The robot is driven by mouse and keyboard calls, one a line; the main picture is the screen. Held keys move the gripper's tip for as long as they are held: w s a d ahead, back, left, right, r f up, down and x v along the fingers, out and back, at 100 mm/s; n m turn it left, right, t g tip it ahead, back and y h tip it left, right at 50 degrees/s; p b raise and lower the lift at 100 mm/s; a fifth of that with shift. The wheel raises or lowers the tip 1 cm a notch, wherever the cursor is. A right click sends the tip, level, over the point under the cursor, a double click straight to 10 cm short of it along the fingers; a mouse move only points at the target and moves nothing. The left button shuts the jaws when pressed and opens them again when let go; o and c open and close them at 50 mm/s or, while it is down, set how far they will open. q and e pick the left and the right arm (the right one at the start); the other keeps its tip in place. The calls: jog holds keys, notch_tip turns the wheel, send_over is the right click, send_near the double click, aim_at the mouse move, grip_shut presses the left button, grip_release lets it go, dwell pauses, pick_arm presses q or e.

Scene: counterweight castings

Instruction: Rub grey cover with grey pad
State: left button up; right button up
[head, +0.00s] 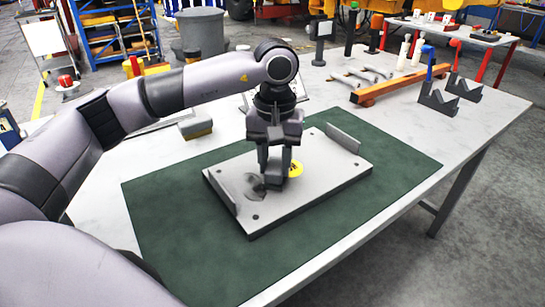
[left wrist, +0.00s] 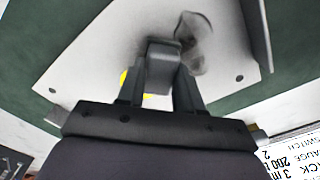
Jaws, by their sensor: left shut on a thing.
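The grey cover (head: 315,185) is a flat plate with corner holes and raised flanges at two ends. It lies on a green mat (head: 150,215); in the left wrist view the cover (left wrist: 110,45) fills the upper middle. A dark smudge (head: 254,186) marks its left part and also shows in the left wrist view (left wrist: 196,45). My left gripper (head: 277,172) points down over the cover, shut on the grey pad (left wrist: 163,68). The pad is at the cover's surface beside the smudge; I cannot tell whether it touches. A yellow round label (head: 296,168) is partly hidden behind the gripper. My right gripper is not in view.
A grey block with a yellowish underside (head: 195,126) lies left of the mat. Farther back are an orange bar (head: 400,84), dark V-shaped blocks (head: 438,100), grey handles (head: 360,76) and upright bottles. The mat's right part and the table's front right are clear.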

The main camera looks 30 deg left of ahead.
pick_arm(q)
jog(key=shift+s+a+f+b, duration=0.1)
jog(key=shift+s+a+b, duration=0.15)
jog(key=shift+s, duration=0.45)
jog(key=shift+s+a+f+b, duration=0.1)
jog(key=shift+s+a, duration=0.25)
jog(key=shift+s, duration=0.35)
jog(key=shift+s+a+b, duration=0.2)
jog(key=shift+s+a, duration=0.1)
jog(key=shift+s, duration=0.4)
jog(key=shift+s+a+r+b, duration=0.15)
jog(key=shift+s+a, duration=0.15)
jog(key=shift+s, duration=0.35)
jog(key=shift+s+a+b, duration=0.15)
jog(key=shift+s+a, duration=0.1)
jog(key=shift+s, duration=0.4)
jog(key=shift+r, duration=0.1)
jog(key=shift+r+p, duration=2.05)
jog(key=shift+r, duration=0.95)
notch_tip(320, 180, up, 3)
jog(key=shift+r+p, duration=0.1)
jog(key=shift+p, duration=1)
